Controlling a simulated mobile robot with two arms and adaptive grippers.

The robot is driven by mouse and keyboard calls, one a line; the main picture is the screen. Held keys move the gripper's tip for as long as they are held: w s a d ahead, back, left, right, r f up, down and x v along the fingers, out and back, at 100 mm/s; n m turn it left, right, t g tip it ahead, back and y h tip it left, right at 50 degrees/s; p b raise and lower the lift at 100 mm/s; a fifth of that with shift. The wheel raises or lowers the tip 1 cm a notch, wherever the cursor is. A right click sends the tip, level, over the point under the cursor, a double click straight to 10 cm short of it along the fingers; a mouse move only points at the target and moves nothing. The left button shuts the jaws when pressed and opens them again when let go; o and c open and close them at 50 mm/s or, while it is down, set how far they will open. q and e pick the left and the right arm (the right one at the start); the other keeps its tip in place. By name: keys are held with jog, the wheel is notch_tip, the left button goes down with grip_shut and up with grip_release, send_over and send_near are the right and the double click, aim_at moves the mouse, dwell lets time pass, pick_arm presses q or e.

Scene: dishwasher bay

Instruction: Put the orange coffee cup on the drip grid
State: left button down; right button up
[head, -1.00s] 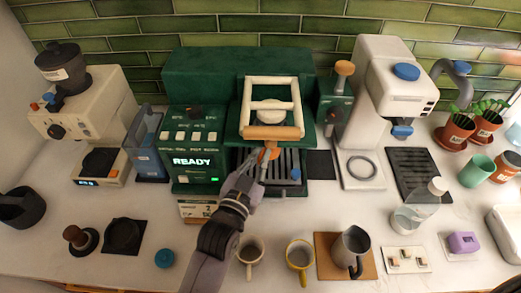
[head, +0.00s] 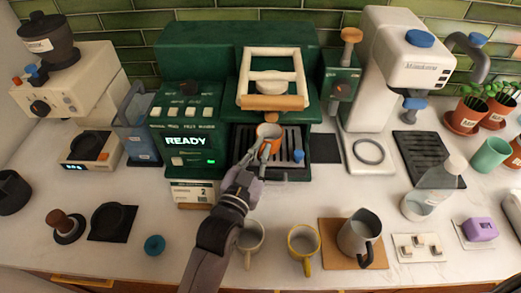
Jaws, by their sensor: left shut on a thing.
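The orange coffee cup (head: 268,131) is at the drip grid (head: 289,138) under the green coffee machine, towards the grid's left half. Its pale inside faces up towards me. My left gripper (head: 263,148) is shut on the cup from the front. I cannot tell whether the cup's base touches the grid. The gripper hides part of the cup and the front left of the grid. My right gripper is not in view.
A blue knob-like thing (head: 298,156) is at the grid's right front. A grey cup (head: 251,236), a yellow cup (head: 303,244) and a steel pitcher (head: 358,236) stand in front. The green machine's cream-barred frame (head: 273,78) overhangs the grid.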

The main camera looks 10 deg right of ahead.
pick_arm(q)
jog(key=shift+f, duration=0.5)
dwell(0.3)
jog(key=c, duration=1.7)
grip_release()
jog(key=shift+o, duration=0.2)
